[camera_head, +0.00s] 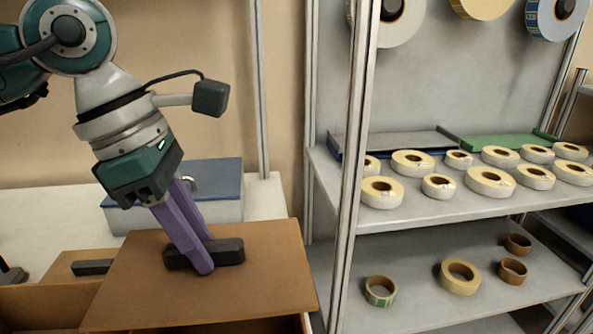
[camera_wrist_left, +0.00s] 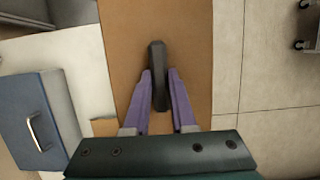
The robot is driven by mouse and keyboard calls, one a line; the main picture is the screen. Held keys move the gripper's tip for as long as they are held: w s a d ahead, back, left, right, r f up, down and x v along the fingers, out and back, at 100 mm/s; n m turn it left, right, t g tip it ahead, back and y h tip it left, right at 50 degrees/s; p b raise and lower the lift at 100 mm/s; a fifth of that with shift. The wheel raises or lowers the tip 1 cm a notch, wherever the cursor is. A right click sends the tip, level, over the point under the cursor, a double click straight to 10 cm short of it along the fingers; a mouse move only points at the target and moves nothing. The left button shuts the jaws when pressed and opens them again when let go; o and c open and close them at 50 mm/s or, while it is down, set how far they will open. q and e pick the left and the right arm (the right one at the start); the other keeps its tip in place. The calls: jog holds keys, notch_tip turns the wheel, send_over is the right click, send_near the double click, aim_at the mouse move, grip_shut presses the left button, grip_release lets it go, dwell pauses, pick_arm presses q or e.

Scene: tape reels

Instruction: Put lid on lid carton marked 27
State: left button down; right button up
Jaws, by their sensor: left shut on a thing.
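A flat brown cardboard lid (camera_head: 130,290) with a black bar handle (camera_head: 229,250) is at the lower middle of the head view. My left gripper (camera_head: 205,258), with purple fingers, is shut on that handle. In the left wrist view the handle (camera_wrist_left: 157,60) stands between the fingers (camera_wrist_left: 159,95), with the lid (camera_wrist_left: 190,40) beneath. The lid looks slightly tilted. Part of an open brown carton (camera_head: 40,310) shows at the lower left, partly hidden by the lid. No number 27 is readable. My right gripper is out of view.
A second black handle (camera_head: 93,267) lies on brown board left of the lid. A blue-topped box (camera_head: 215,178) with a metal handle stands behind on the white table (camera_head: 262,198). A metal rack post (camera_head: 355,170) and shelves with several tape reels (camera_head: 412,162) stand at right.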

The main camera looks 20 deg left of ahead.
aim_at(171, 244)
pick_arm(q)
jog(key=shift+f+b, duration=0.95)
jog(key=shift+f, duration=0.25)
notch_tip(171, 244, down, 5)
jog(key=b, duration=0.4)
jog(key=c, duration=0.7)
grip_release()
jog(key=shift+o, duration=0.2)
jog(key=v, duration=1)
jog(key=shift+a+b, duration=0.1)
jog(key=shift+b, duration=0.25)
